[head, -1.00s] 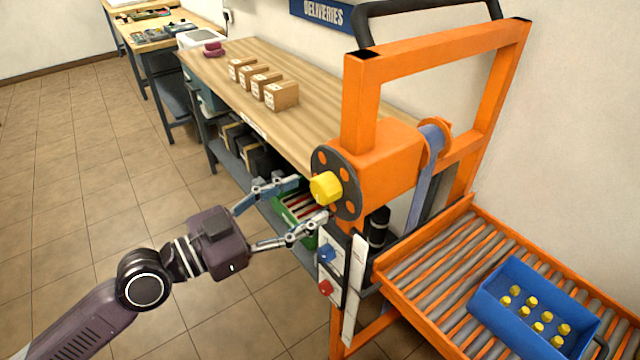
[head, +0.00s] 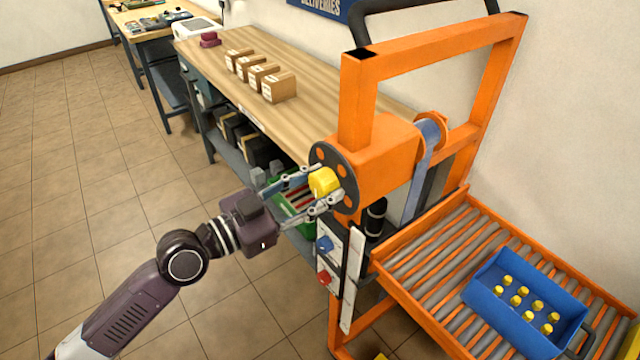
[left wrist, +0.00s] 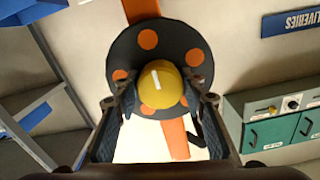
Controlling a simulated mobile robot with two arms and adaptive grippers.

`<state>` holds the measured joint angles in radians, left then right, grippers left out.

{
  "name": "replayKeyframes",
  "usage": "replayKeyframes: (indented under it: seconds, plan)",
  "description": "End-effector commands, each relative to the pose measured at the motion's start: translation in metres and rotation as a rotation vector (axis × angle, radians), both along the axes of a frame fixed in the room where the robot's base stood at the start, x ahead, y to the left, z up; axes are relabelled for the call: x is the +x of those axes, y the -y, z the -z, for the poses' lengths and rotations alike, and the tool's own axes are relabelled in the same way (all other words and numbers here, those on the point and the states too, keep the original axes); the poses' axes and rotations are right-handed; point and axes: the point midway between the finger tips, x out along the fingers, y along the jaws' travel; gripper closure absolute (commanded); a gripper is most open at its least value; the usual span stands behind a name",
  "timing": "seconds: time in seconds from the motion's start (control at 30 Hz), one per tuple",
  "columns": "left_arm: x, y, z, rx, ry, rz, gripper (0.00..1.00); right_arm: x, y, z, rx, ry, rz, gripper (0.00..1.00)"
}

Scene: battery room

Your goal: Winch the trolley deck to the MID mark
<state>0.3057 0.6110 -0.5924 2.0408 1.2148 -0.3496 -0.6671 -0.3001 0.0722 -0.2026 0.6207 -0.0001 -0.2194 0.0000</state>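The orange trolley (head: 376,110) stands at the right, with a roller deck (head: 430,262) at its lower front. Its winch has a dark round disc with orange spots (head: 347,200) and a yellow knob (head: 322,181) at the centre. My left gripper (head: 325,188) is open, with one finger on each side of the knob. In the left wrist view the knob (left wrist: 160,86) lies between the fingertips, with small gaps seeming to remain. A pale upright strip (head: 350,285) runs down the trolley post; no MID mark is legible. My right gripper is out of view.
A blue tray (head: 478,290) with several yellow-capped items rests on the deck. A panel with a blue knob (head: 324,244) and a red knob (head: 325,278) sits below the winch. A wooden bench (head: 215,72) with several boxes stands behind. Floor at the left is clear.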

Motion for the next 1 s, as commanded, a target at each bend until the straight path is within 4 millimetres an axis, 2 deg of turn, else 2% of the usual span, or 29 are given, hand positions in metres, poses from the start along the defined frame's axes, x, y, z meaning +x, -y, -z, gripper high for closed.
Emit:
replayKeyframes:
  seconds: [0.03,0.17,0.57,1.0]
  plan:
    - [0.0000,-0.0001,0.0000,0.000,0.000,0.000,0.72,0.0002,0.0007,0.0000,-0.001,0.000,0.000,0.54]
    - [0.0000,-0.0001,-0.0001,0.000,0.000,0.000,0.86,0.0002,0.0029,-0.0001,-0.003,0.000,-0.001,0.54]
    - [0.0000,-0.0001,-0.0001,-0.053,-0.073,0.000,0.86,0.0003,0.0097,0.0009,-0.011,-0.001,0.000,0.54]
    - [-0.0003,0.0001,-0.0009,-0.238,-0.325,-0.001,0.86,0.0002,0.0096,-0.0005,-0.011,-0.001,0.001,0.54]
